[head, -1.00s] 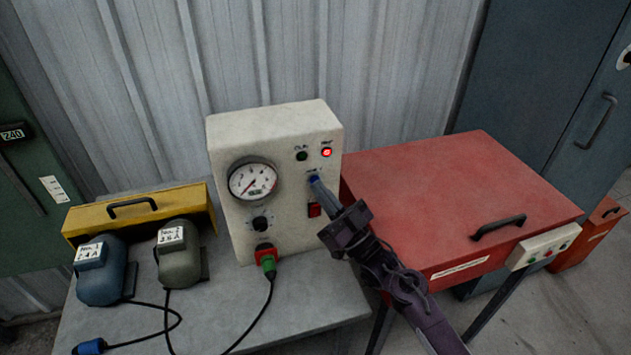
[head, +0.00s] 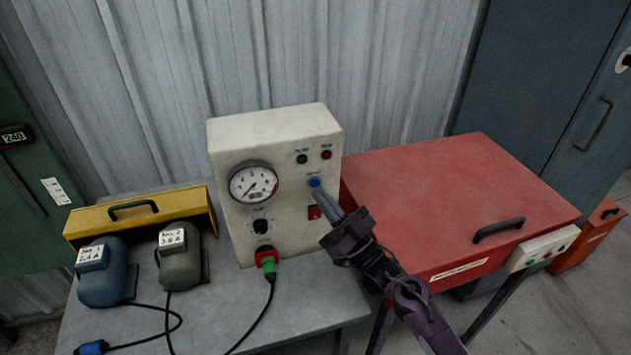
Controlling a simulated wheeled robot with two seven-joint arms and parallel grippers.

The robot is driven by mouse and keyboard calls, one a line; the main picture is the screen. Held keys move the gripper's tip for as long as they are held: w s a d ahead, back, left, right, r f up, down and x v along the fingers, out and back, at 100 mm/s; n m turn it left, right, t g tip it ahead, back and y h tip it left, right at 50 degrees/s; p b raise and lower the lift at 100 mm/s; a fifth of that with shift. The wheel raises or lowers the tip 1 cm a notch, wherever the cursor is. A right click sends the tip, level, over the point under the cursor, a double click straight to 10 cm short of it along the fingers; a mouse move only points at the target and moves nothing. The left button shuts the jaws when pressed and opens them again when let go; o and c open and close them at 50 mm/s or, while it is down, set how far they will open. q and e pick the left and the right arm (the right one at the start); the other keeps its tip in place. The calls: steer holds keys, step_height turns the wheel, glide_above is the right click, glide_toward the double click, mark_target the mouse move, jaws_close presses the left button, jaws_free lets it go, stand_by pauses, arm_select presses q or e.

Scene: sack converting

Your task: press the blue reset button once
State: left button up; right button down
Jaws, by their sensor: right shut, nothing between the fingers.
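The blue reset button (head: 315,183) is on the front of the cream control box (head: 275,130), below a green and a red lamp. The red lamp (head: 326,155) is dark. My right gripper (head: 323,192) is shut and empty, its fingertips just below and in front of the button; I cannot tell whether they touch it. The button's face shows above the fingertips. My left gripper is not in view.
A red switch (head: 314,212) sits close below the fingertips. The box also has a gauge (head: 253,182), a black knob and a red-green plug (head: 267,262) with a cable. A red cabinet (head: 450,200) stands right; two motors and a yellow toolbox (head: 140,213) stand left.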

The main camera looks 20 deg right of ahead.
steer(key=shift+s, duration=0.1)
steer(key=s+p, duration=0.2)
steer(key=s, duration=0.3)
steer(key=shift+d, duration=0.1)
steer(key=shift+w, duration=0.1)
stand_by(0.9)
